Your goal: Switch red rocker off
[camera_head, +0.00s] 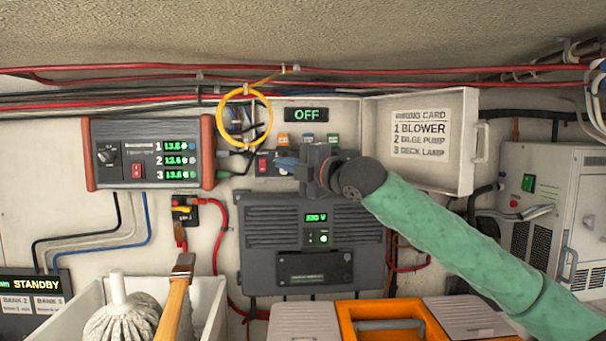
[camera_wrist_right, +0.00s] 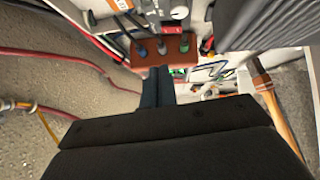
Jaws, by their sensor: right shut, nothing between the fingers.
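A red rocker (camera_head: 263,165) shows in the head view on a small panel in the open locker box, just left of my right gripper. Another red rocker (camera_head: 137,170) is on the front of the grey unit with green readouts. My right gripper (camera_head: 280,163) is shut and empty, its blue-grey fingers pointing left close to the first rocker; I cannot tell whether they touch. In the right wrist view the shut fingers (camera_wrist_right: 158,75) point at a red-brown panel with several connectors. My left gripper is not in view.
A sign reading OFF (camera_head: 307,115) is above the panel. The open white door (camera_head: 465,150) with a wiring card is to the right. A yellow cable loop (camera_head: 268,118) hangs at upper left. A dark 230 V unit (camera_head: 315,275) is below, and a white bin (camera_head: 217,310) stands at front left.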

